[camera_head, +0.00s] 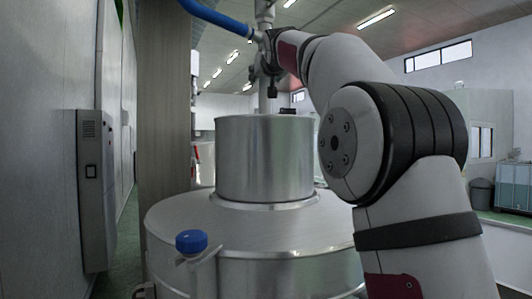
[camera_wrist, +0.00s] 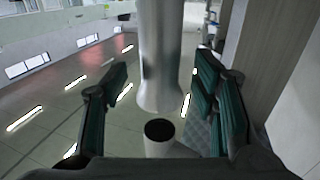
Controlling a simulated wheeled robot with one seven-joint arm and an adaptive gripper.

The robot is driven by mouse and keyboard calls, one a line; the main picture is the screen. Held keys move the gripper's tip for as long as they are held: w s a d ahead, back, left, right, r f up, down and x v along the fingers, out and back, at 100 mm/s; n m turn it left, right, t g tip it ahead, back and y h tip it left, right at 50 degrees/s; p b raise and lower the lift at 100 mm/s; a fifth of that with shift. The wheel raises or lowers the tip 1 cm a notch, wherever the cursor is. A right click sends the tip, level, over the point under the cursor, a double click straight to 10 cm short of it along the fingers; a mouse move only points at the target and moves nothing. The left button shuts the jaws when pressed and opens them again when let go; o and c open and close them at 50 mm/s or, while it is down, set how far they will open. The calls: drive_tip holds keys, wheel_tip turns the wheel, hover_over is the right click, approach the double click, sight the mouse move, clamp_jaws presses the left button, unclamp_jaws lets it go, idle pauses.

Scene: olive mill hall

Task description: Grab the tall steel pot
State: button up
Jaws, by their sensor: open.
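A shiny steel cylinder (camera_head: 265,160) stands upright in the middle of the head view, on the sloping top of a large steel tank (camera_head: 250,228). I cannot tell whether it is the tall steel pot or the tank's neck. My gripper (camera_wrist: 163,75) is open, with green-padded fingers at left and right in the wrist view. A vertical steel pipe (camera_wrist: 160,45) shows between the fingers, with a gap on both sides. Below it is a short pale cylinder with a dark round top (camera_wrist: 159,130). In the head view my gripper is small and partly hidden, above the steel cylinder.
A blue hose (camera_head: 215,14) runs in from the top left. A blue knob (camera_head: 191,241) sticks up at the tank's front left. A brown post (camera_head: 163,120) and a grey wall cabinet (camera_head: 96,190) stand to the left. A grey bin (camera_head: 513,187) stands far right.

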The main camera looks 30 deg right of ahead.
drive_tip(key=shift+w, duration=0.15)
drive_tip(key=shift+c, duration=0.4)
clamp_jaws()
drive_tip(key=shift+r, duration=0.2)
